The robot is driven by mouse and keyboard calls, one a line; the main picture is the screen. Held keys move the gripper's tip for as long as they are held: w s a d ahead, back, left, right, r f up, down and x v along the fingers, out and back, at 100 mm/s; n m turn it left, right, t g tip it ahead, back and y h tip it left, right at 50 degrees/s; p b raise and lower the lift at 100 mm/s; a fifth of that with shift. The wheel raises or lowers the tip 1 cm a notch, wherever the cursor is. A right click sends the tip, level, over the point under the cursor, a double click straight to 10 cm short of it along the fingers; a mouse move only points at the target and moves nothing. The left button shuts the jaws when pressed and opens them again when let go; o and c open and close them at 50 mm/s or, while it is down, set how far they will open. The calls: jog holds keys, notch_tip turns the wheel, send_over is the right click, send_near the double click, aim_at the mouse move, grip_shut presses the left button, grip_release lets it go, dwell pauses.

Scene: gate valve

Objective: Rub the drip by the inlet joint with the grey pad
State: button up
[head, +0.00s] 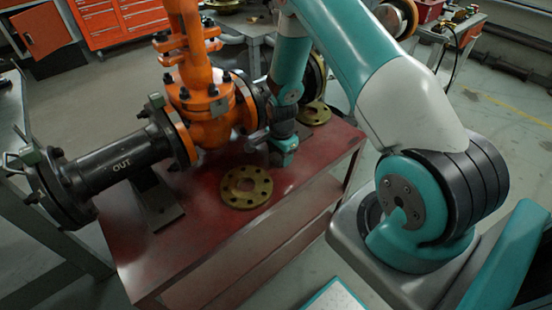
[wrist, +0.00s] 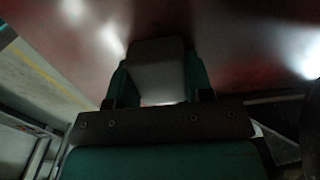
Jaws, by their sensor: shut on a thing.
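The orange gate valve (head: 208,105) sits on the red bench (head: 205,200), with a dark pipe (head: 120,158) marked OUT on its left. My gripper (head: 284,158) is low over the bench, just right of the valve body, by its right-hand joint (head: 262,105). My arm hides most of that joint and the pipe behind it. In the wrist view my gripper (wrist: 155,80) is shut on the grey pad (wrist: 155,72), a block held between its teal fingers. The pad's far end is close to the red surface; I cannot tell whether it touches. No drip can be made out.
A loose brass flange (head: 246,187) lies on the bench in front of the valve. Another brass flange (head: 316,113) is behind my gripper. Orange tool cabinets (head: 110,20) stand at the back. The bench's front right part is clear.

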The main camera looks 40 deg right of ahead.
aim_at(275, 158)
jog(key=shift+s+d, duration=0.1)
jog(key=shift+d, duration=2.2)
jog(key=shift+d+r, duration=0.2)
jog(key=shift+d, duration=0.2)
jog(key=shift+a, duration=1.45)
jog(key=shift+s+a+f+p, duration=0.1)
jog(key=shift+a+f+p, duration=0.1)
jog(key=shift+a, duration=1.05)
jog(key=shift+a+f+p, duration=0.1)
jog(key=shift+a+p, duration=0.05)
jog(key=shift+a, duration=1.1)
jog(key=shift+r+p, duration=2.3)
jog(key=shift+r, duration=0.75)
jog(key=shift+r+p, duration=1.2)
jog(key=shift+r, duration=0.4)
jog(key=shift+f, duration=0.1)
